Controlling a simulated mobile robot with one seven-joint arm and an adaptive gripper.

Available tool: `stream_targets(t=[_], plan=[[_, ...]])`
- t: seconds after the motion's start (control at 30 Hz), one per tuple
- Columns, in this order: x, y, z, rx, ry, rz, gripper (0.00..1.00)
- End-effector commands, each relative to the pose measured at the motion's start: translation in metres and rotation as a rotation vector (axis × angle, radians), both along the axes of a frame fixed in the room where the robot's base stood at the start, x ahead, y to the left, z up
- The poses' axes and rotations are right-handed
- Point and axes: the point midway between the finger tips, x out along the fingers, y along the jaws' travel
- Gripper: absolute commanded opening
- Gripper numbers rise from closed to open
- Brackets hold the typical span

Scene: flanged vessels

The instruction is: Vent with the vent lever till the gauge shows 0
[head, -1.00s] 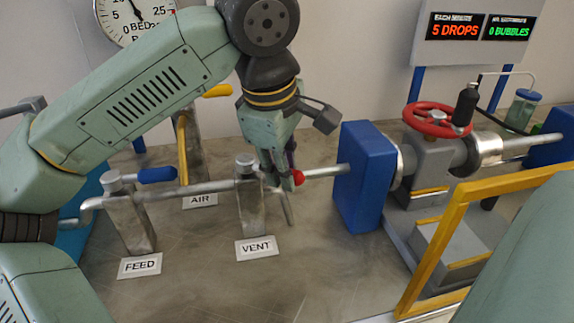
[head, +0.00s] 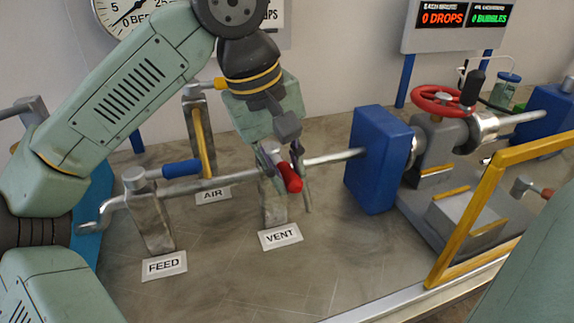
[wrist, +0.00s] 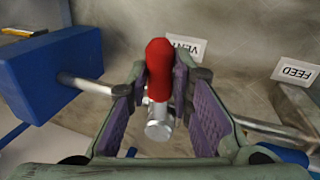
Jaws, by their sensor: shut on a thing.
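The vent lever's red handle (head: 290,178) tilts toward the front right from the top of the vent valve post (head: 272,205), above the VENT label (head: 280,236). My gripper (head: 285,172) is shut on this handle. In the wrist view the red handle (wrist: 160,68) stands between my purple-padded fingers (wrist: 160,90), with a metal hub at its near end. The gauge (head: 122,18) is cut off by the top edge; its needle points down-left, close to the 0 mark.
The FEED valve with a blue handle (head: 182,168) and the AIR valve with a yellow handle (head: 204,140) stand left of VENT. A blue block (head: 380,160) stands right. The display (head: 464,16) reads 0 drops and 0 bubbles. A yellow frame (head: 480,215) is at front right.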

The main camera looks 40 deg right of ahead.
Motion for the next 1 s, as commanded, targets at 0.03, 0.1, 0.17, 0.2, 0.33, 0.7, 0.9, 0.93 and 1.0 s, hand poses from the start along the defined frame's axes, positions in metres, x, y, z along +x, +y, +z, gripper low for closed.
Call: stream_targets(t=[0.03, 0.1, 0.17, 0.2, 0.33, 0.7, 0.9, 0.93, 1.0], plan=[[0.0001, 0.0001, 0.0003, 0.000, 0.000, -0.023, 0.00], [0.0004, 0.0003, 0.0002, 0.000, 0.000, -0.052, 0.00], [0.0006, 0.0003, 0.0002, 0.001, -0.001, -0.070, 0.00], [0.0007, 0.0003, 0.0002, 0.001, 0.000, -0.082, 0.00], [0.0010, 0.0002, 0.0002, 0.002, -0.001, -0.106, 0.00], [0.0011, 0.0004, 0.0003, 0.001, -0.003, -0.120, 0.00], [0.0011, 0.0004, 0.0002, 0.001, -0.002, -0.119, 0.27], [0.0011, 0.0004, 0.0002, 0.001, -0.002, -0.119, 0.29], [0.0011, 0.0003, 0.0002, 0.001, -0.002, -0.118, 0.34]])
